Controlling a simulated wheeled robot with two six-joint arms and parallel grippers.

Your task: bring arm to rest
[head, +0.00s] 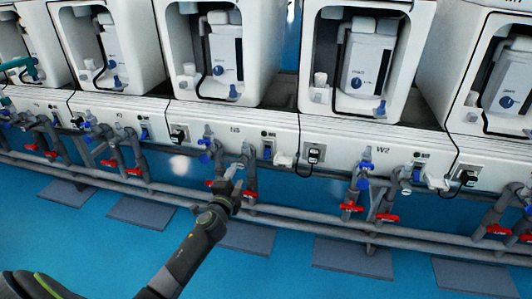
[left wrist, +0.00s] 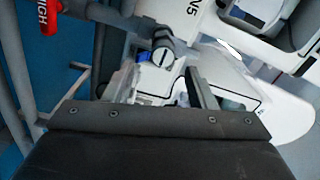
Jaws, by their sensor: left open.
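My left arm reaches up from the lower left in the head view. Its gripper (head: 234,172) is in front of the pipes below the station marked N5 and looks empty. In the left wrist view the two fingers of the left gripper (left wrist: 162,85) stand apart, with no object seen held between them. A grey round fitting with a blue part (left wrist: 161,54) shows just beyond the fingers; I cannot tell whether they touch it. My right gripper is in neither view.
White test stations (head: 225,120) stand in a row at the back. Grey pipes (head: 300,220) with red valve handles (head: 388,217) run along their front. A red handle (left wrist: 50,15) shows in the left wrist view. The blue floor (head: 300,285) in front has grey plates (head: 352,257).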

